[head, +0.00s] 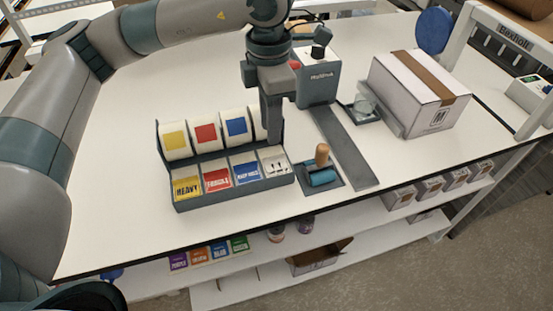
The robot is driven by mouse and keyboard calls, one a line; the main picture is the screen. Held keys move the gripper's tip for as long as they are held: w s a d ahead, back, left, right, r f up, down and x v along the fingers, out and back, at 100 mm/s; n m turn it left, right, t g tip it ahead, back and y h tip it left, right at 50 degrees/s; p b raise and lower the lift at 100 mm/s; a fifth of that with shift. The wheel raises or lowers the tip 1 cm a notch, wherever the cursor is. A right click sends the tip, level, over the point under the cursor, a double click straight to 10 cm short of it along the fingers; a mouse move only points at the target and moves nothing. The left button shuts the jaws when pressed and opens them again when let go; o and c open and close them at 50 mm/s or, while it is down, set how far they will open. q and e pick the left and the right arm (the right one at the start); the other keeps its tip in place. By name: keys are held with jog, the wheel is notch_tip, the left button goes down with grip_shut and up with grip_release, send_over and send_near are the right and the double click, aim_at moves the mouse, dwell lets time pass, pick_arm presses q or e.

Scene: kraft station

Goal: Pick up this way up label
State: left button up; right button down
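The this way up label (276,164) is white with black arrows. It lies in the rightmost front slot of the dark grey label holder (236,199). My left gripper (272,138) points down from above, with its tips in front of the white roll and just behind and above this label in the picture. The fingers overlap from this angle, so I cannot tell whether they are open or shut, and no label shows in them. The gripper hides most of the white roll. My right gripper is not in view.
Beside it in the holder are the heavy (187,187), fragile (217,180) and blue (246,172) labels, with coloured rolls behind. A roller with a wooden handle (321,156) stands close on the right. A taped carton (418,93) stands farther right. The table's left part is clear.

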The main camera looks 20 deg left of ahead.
aim_at(271, 162)
pick_arm(q)
notch_tip(271, 162, down, 2)
jog(key=shift+f+p, duration=0.1)
jog(key=shift+p, duration=0.25)
jog(key=shift+f, duration=0.5)
jog(key=shift+f+p, duration=0.7)
jog(key=shift+p, duration=0.2)
notch_tip(271, 162, down, 3)
jog(key=shift+r+p, duration=0.1)
jog(key=shift+p, duration=0.65)
jog(key=shift+f, duration=0.5)
jog(key=shift+c, duration=0.3)
grip_shut()
